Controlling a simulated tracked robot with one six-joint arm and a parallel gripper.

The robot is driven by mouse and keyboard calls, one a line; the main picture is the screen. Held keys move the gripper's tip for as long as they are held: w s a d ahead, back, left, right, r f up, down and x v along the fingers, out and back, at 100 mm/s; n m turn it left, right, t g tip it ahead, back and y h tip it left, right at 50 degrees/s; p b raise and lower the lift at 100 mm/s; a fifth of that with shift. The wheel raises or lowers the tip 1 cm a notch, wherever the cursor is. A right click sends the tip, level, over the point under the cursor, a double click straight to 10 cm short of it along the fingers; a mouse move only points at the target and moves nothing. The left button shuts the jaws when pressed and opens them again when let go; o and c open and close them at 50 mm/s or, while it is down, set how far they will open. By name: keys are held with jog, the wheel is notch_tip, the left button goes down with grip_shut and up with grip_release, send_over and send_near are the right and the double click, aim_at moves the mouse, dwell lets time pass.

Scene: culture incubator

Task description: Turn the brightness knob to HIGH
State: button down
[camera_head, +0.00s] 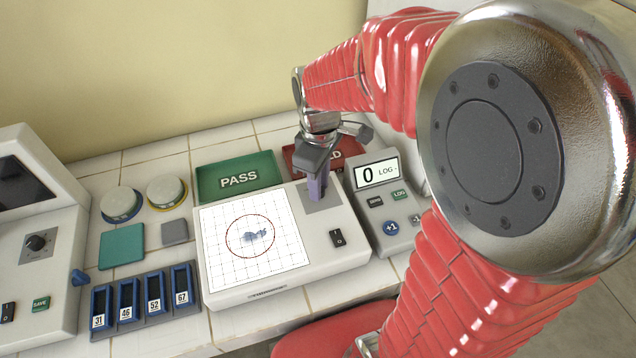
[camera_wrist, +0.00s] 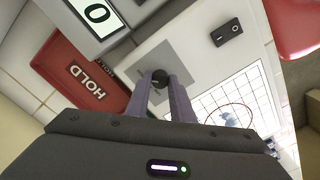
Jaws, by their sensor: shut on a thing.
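The brightness knob (camera_wrist: 160,77) is a small dark round knob on a grey plate (camera_wrist: 178,58) of the white light box. In the wrist view it sits between the tips of my gripper (camera_wrist: 161,84), which is shut on it. The knob's pointer and the HIGH marking cannot be read. In the head view my gripper (camera_head: 317,194) points down onto the grey plate at the upper right of the light box (camera_head: 336,262), and its fingers hide the knob. The box's lit grid screen (camera_head: 212,225) shows a red circle around a blue patch.
A black rocker switch (camera_head: 338,238) is on the box near the knob. A counter (camera_head: 372,206) reading 0 stands close on the right. The green PASS tray (camera_head: 215,181) and red HOLD tray (camera_wrist: 82,68) lie behind. Slides in a rack (camera_head: 145,323) and two round dishes stand left.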

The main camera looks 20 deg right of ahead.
dwell(0.4)
jog(key=c, duration=1.5)
grip_release()
jog(key=shift+c, duration=0.2)
notch_tip(320, 180, up, 14)
jog(key=shift+f, duration=0.1)
